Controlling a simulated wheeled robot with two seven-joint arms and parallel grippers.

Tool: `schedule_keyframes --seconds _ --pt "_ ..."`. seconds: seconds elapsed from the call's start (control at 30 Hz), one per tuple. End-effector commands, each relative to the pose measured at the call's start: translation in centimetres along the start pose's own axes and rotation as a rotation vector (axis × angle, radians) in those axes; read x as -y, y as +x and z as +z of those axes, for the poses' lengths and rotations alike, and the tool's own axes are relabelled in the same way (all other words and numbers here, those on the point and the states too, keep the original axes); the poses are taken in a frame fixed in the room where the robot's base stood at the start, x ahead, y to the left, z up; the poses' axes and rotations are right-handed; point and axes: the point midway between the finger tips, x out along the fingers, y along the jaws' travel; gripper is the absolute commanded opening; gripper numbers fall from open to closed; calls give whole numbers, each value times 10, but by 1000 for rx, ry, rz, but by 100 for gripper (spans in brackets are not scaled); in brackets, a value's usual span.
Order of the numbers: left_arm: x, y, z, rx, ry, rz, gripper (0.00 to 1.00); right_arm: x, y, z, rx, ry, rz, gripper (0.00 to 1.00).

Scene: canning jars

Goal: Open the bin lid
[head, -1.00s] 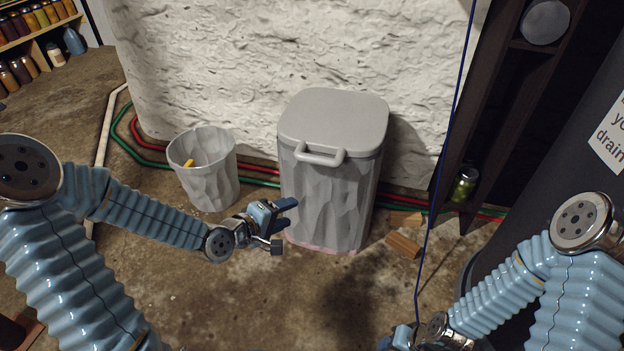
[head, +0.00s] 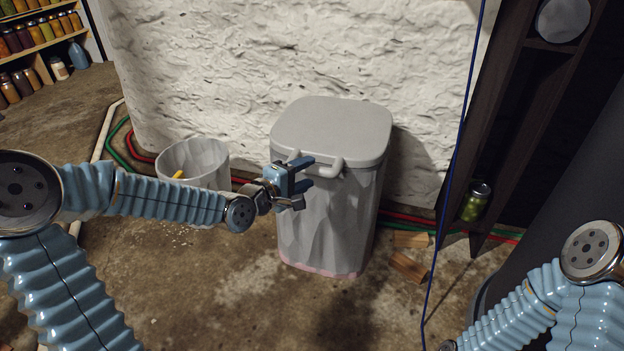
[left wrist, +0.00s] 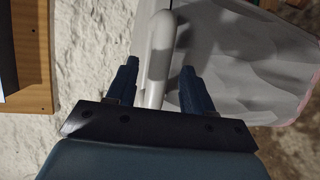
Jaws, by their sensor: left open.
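The grey bin (head: 325,235) stands against the wall in the head view, its lid (head: 335,125) lying shut on top. The lid's bar handle (head: 337,167) sticks out at the front. My left gripper (head: 311,173) is open at the front of the lid, partly covering the handle. In the left wrist view the pale handle (left wrist: 157,50) shows between the two spread blue fingers (left wrist: 158,85), with a gap on each side. The fingers are not closed on it. Of my right arm only links show at the lower right; its gripper is out of view.
A smaller open grey bucket (head: 195,162) with something yellow inside stands left of the bin, behind my left forearm. Wood blocks (head: 410,265) lie right of the bin. A dark shelf with a green jar (head: 476,202) stands at the right. The floor in front is clear.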

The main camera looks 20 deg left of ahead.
Motion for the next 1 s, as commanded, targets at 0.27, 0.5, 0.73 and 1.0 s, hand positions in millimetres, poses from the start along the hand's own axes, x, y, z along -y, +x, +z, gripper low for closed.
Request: schedule_keyframes --seconds 0.27,0.5,0.73,1.0 --pt "0 30 0 1 0 -1 52 -4 10 0 -3 0 0 43" --pt "0 31 0 0 0 -2 52 -4 10 -1 -3 0 0 43" --pt "0 31 0 -1 0 -1 24 -4 10 -1 -3 0 0 43" --pt "0 31 0 0 0 -2 0 -4 10 0 -3 0 0 43"
